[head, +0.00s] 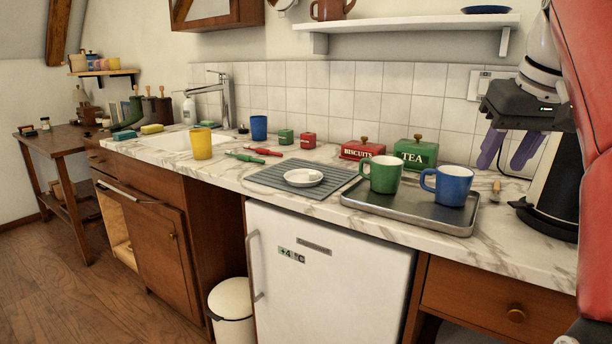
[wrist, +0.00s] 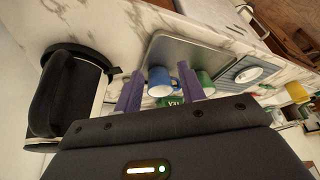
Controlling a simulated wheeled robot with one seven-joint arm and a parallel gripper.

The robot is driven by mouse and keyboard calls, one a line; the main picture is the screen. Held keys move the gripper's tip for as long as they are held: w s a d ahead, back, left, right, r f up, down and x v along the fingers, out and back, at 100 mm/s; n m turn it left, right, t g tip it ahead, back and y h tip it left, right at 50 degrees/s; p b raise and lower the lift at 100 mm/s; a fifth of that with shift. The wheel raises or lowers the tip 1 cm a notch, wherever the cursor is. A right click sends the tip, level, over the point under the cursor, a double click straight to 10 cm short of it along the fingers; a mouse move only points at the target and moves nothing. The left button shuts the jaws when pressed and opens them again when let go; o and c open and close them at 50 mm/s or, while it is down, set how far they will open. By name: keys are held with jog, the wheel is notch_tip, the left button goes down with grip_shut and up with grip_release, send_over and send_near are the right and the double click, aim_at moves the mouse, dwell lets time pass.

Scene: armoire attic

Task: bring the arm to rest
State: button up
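My gripper (head: 500,166) hangs at the right of the head view, above the back of the counter, between the tray and the black-and-white appliance. Its two purple fingers point down and stand apart, with nothing held between them. In the wrist view my gripper (wrist: 159,70) also shows spread fingers. The blue mug (wrist: 160,84) appears beyond the gap there, apart from the fingers. My red arm covers the right edge of the head view.
A metal tray (head: 408,209) holds a green mug (head: 381,174) and a blue mug (head: 449,186). Behind stand a green TEA tin (head: 415,154) and a red BISCUITS tin (head: 362,150). The black-and-white appliance (head: 553,180) is close to the gripper. A shelf (head: 410,24) is above.

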jog(key=s+a+f, duration=0.4)
jog(key=s+f, duration=0.1)
jog(key=f, duration=0.5)
jog(key=s+a+f, duration=0.4)
jog(key=s+f, duration=0.1)
jog(key=f, duration=0.5)
jog(key=s+a+f+t, duration=0.1)
jog(key=s+a+f, duration=0.4)
jog(key=f, duration=0.5)
jog(key=shift+f, duration=0.3)
